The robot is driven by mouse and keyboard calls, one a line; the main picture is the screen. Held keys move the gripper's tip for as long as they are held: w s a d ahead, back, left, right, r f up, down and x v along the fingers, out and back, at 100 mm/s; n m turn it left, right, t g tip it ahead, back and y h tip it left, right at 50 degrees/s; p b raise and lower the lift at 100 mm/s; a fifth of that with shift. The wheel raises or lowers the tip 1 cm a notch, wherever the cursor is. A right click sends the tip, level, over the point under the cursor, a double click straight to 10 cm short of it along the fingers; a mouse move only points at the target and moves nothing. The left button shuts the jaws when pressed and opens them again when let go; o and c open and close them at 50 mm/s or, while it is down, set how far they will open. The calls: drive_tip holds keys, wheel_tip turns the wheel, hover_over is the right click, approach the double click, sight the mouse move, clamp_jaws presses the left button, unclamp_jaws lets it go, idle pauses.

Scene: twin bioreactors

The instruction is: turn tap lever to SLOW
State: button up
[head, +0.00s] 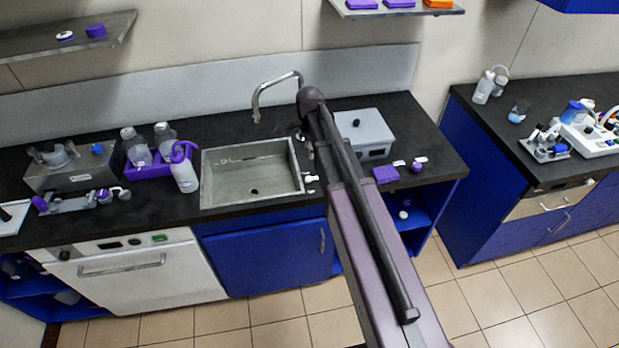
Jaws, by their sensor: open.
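The tap (276,82) is a curved chrome spout behind the sink (205,178). Its open end hangs over the back of the basin. My arm reaches from the lower right up to the right side of the tap. Its dark rounded joint overlaps the tap in the picture; I cannot tell whether they touch.
Right of my arm stands a grey box (364,131), with a purple block (386,174) in front. Left of the sink are a white wash bottle (185,172) and a purple rack (150,168) with bottles. Small white pieces (311,179) lie by the sink's right rim.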

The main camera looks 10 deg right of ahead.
sight(309, 179)
drive_tip(key=shift+f+b, duration=6.3)
drive_tip(key=shift+f, duration=0.2)
clamp_jaws()
